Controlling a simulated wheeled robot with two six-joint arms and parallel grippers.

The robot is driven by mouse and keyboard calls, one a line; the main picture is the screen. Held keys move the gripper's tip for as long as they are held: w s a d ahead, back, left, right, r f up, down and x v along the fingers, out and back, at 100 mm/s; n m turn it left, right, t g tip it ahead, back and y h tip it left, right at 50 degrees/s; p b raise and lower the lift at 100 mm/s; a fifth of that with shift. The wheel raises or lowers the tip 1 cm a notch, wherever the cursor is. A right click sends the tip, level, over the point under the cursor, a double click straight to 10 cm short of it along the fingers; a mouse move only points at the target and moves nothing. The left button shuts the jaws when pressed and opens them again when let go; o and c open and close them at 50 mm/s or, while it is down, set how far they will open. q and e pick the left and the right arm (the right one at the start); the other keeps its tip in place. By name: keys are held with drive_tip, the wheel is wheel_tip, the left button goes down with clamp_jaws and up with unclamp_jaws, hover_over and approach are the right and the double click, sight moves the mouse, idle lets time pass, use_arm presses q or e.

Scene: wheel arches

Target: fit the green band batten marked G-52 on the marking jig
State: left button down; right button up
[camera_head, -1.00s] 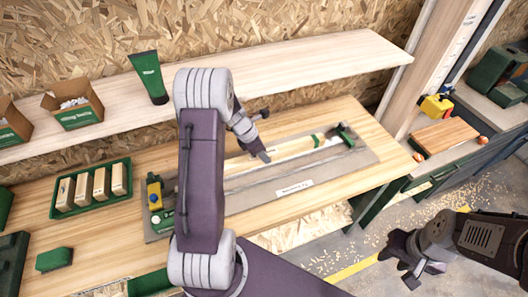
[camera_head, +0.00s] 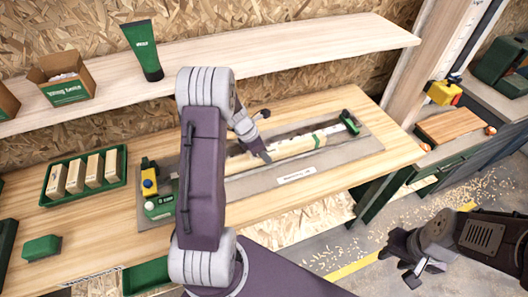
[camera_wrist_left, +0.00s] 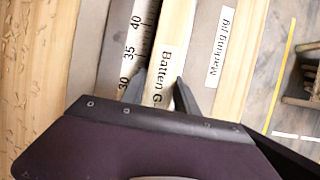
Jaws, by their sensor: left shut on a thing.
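The batten (camera_head: 290,147) is a pale wooden strip with a green band near its right end. My left gripper (camera_head: 264,157) is shut on it, and its fingers (camera_wrist_left: 158,92) straddle it in the left wrist view. Its printed label there reads "Batten G", the rest hidden by the gripper. The marking jig (camera_head: 240,191) is a long grey plate with a label on its front part. The batten is over it, beside a numbered scale (camera_wrist_left: 139,30); I cannot tell whether it touches the plate. My right gripper (camera_head: 407,268) looks open and empty, right of the table.
A yellow block (camera_head: 149,182) and a green piece (camera_head: 160,206) are at the jig's left end, a green stop (camera_head: 350,122) at its right. A green tray (camera_head: 118,183) of wooden blocks and a green brush (camera_head: 41,248) lie left. A shelf (camera_head: 290,55) runs behind.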

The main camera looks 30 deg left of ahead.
use_arm(q)
drive_tip(key=shift+f, duration=0.55)
drive_tip(key=c, duration=0.8)
unclamp_jaws()
drive_tip(key=shift+s+r, duration=0.1)
drive_tip(key=shift+c, duration=0.2)
drive_tip(key=v, duration=0.9)
drive_tip(key=shift+p, duration=0.3)
